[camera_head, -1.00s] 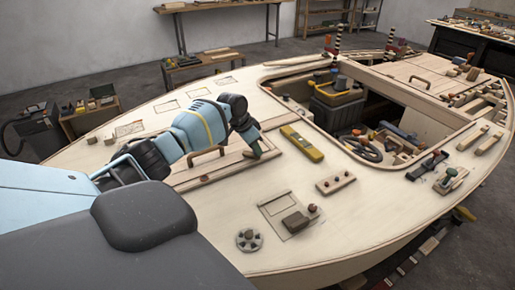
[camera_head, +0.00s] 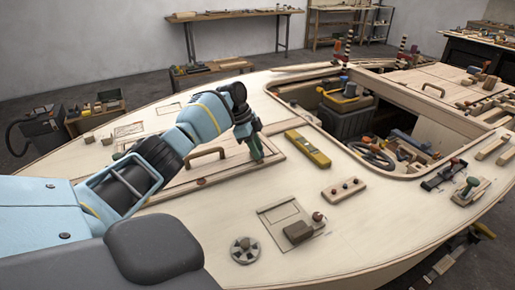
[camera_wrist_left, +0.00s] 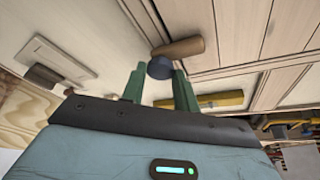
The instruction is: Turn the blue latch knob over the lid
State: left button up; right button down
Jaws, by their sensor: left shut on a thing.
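The blue latch knob (camera_wrist_left: 160,68) is between the green fingertips of my left gripper (camera_wrist_left: 158,77) in the left wrist view. A rounded wooden latch bar (camera_wrist_left: 180,47) runs from the knob to the right, across the plank seams at the lid edge. In the head view my left gripper (camera_head: 256,156) points down at the right edge of the wooden lid (camera_head: 190,177), shut on the knob. The fingers hide the knob there. The lid lies flat and has an arched handle (camera_head: 207,153). My right gripper is not in view.
A yellow level (camera_head: 307,148) lies on the deck right of the gripper. A pegged wooden block (camera_head: 343,189), a hatch plate (camera_head: 285,217) and a round grey fitting (camera_head: 245,250) are nearer. The open cockpit (camera_head: 425,130) lies beyond on the right.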

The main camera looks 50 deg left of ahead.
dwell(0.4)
pick_arm(q)
jog(key=o, duration=1)
jog(key=shift+v, duration=3.9)
